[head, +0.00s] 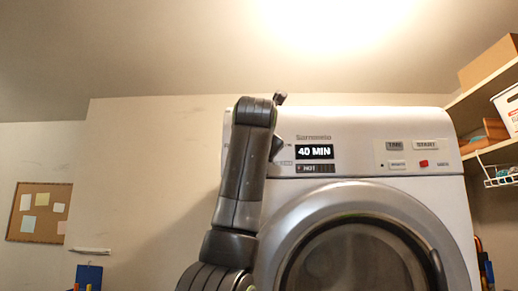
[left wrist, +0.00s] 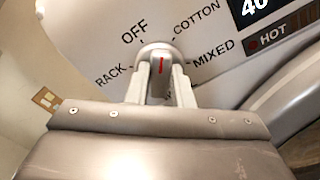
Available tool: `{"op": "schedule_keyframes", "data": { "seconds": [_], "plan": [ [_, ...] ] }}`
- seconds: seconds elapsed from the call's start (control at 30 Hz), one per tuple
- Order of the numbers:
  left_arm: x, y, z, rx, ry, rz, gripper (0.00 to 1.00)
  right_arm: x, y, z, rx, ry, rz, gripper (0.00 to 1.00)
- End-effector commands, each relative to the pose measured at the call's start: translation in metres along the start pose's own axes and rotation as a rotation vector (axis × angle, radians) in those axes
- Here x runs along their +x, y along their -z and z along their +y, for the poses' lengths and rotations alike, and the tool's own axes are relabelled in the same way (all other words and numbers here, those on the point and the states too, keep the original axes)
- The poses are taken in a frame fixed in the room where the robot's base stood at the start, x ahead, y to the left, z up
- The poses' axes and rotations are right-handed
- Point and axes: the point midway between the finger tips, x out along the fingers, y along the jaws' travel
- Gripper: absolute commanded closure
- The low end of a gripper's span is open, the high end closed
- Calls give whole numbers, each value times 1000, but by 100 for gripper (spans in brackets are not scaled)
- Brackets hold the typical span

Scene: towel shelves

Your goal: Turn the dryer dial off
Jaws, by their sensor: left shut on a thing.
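The dryer (head: 360,185) is white with a round door and a display reading 40 MIN and HOT. Its dial (left wrist: 158,62) is a grey knob with a red line, seen in the left wrist view. Labels around it read RACK, OFF, COTTON and MIXED. The red line runs nearly straight up in the picture, between OFF and COTTON; I cannot tell an exact setting. My left gripper (left wrist: 161,84) is shut on the dial, with one pale finger on each side. In the head view my left arm hides the dial. My right gripper is not in view.
Several buttons, one a red button (head: 424,164), sit on the panel's right. A wooden shelf (head: 482,101) with boxes and a wire basket (head: 500,178) are at the right. A cork board (head: 39,212) hangs on the left wall. The space left of my arm looks clear.

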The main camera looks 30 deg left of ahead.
Motion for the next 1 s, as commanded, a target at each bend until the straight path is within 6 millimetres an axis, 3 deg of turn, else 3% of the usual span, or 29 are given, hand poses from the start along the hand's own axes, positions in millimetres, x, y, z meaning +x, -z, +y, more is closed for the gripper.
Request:
{"op": "schedule_keyframes", "data": {
  "seconds": [0.5,1.0],
  "plan": [
    [1,2,0,-342,4,6,100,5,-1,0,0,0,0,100],
    [1,2,0,-407,4,6,100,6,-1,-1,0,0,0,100]
  ]
}}
